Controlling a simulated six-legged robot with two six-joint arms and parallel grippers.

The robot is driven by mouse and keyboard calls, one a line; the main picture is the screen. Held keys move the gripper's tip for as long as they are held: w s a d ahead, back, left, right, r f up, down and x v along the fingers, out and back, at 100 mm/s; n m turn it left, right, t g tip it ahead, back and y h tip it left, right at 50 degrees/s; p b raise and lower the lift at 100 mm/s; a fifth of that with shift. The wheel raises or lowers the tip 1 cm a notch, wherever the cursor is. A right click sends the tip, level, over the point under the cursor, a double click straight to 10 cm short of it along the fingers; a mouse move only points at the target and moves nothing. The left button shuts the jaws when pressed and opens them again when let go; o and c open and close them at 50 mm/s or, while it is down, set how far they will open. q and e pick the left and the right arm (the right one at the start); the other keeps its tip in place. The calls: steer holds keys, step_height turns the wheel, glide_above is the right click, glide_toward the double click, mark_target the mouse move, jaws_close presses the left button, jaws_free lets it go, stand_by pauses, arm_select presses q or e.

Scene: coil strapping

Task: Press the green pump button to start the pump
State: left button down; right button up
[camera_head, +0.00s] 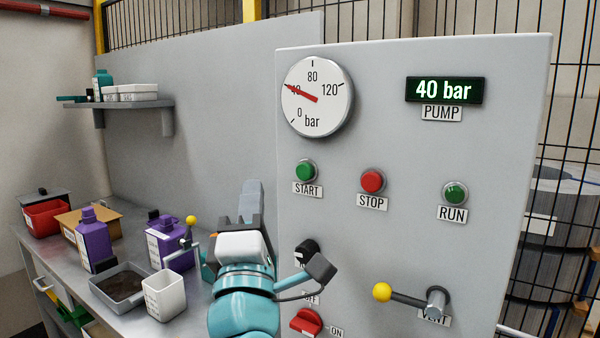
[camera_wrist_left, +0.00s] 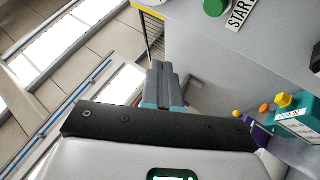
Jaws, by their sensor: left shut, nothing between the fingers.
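The green START button (camera_head: 306,170) sits on the grey control panel (camera_head: 420,240), below the round gauge. It also shows at the top edge of the left wrist view (camera_wrist_left: 214,6), with its START label beside it. My left gripper (camera_head: 251,188) is shut and empty. In the head view it appears left of and slightly below the START button, apart from it. In the left wrist view its closed fingers (camera_wrist_left: 160,70) point up the picture, with the button up and to their right. My right gripper is not in view.
A red STOP button (camera_head: 372,181) and a green RUN light or button (camera_head: 455,193) are to the right. The gauge (camera_head: 317,97) and the PUMP display (camera_head: 445,90) read 40 bar. A yellow-knobbed lever (camera_head: 383,292) sticks out lower down. A bench (camera_head: 190,318) with bottles stands left.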

mark_target(304, 171)
arm_select(q)
steer(key=shift+s+d, duration=0.15)
steer(key=shift+d, duration=0.1)
steer(key=w+d+p, duration=0.1)
steer(key=w, duration=0.1)
steer(key=w+d+p, duration=0.2)
steer(key=w, duration=0.1)
steer(key=w+d+p, duration=0.2)
steer(key=shift+w, duration=0.15)
stand_by(0.3)
stand_by(1.9)
steer(key=shift+w+d, duration=0.3)
steer(key=shift+w, duration=0.05)
